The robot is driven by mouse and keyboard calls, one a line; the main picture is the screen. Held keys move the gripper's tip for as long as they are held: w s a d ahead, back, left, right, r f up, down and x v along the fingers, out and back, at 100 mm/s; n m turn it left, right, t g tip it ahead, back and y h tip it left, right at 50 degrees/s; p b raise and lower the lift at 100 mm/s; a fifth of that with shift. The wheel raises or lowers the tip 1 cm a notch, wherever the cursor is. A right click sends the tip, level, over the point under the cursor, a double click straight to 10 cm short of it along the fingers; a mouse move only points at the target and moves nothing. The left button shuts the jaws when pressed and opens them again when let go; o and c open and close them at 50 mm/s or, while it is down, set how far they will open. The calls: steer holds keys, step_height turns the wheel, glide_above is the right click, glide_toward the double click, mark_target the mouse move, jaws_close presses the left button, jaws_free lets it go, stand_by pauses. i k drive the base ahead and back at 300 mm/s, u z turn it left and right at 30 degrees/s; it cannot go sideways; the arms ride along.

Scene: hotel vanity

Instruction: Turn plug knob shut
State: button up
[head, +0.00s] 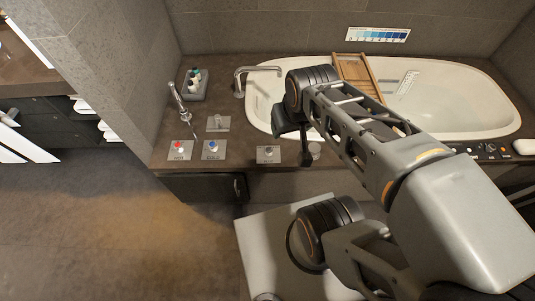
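A grey knob on a pale square plate (268,153) sits on the brown tub deck near its front edge, left of my gripper. Its label is too small to read, so I cannot tell for sure that it is the plug knob. A similar plate with a grey knob (217,123) sits further back and left. My gripper (305,157) points down over the deck's front edge, a little right of the front grey knob and apart from it. My arm and wrist hide part of it, and its finger opening does not show clearly.
Red HOT (179,148) and blue COLD (213,148) knobs sit at left. A hand shower (178,98), a spout (255,71) and a bottle tray (196,85) stand behind. The white bathtub (460,95) has a wooden caddy (352,68) across it.

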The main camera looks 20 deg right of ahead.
mark_target(269, 149)
steer(key=z, duration=0.15)
steer(key=k, duration=0.95)
steer(key=u, duration=0.7)
steer(key=i, duration=1.15)
steer(key=z, duration=0.65)
